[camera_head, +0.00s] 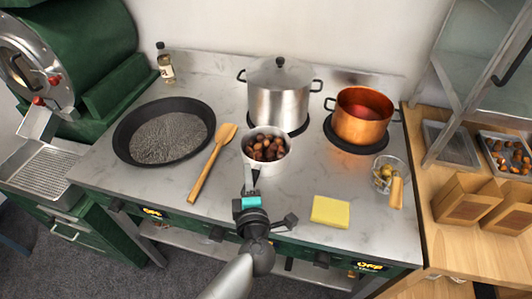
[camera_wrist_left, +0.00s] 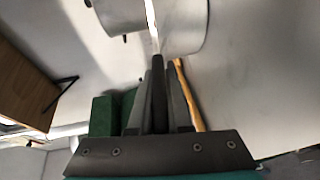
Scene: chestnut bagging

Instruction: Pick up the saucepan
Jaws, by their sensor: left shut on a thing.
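The saucepan (camera_head: 266,168) is a small pale metal pan filled with brown chestnuts (camera_head: 265,148). It is at the middle of the counter, in front of the steel pot. My left gripper (camera_head: 250,187) is at its near side, shut on the saucepan's handle. In the left wrist view the fingers (camera_wrist_left: 158,75) close around the thin handle, and the saucepan's wall (camera_wrist_left: 182,25) shows beyond them. The pan looks about level; I cannot tell whether its base touches the counter. My right gripper is not in view.
A wooden spoon (camera_head: 209,168) and a wide dark pan (camera_head: 124,137) lie to the left. The lidded steel pot (camera_head: 277,102) and a copper pot (camera_head: 360,128) stand behind.

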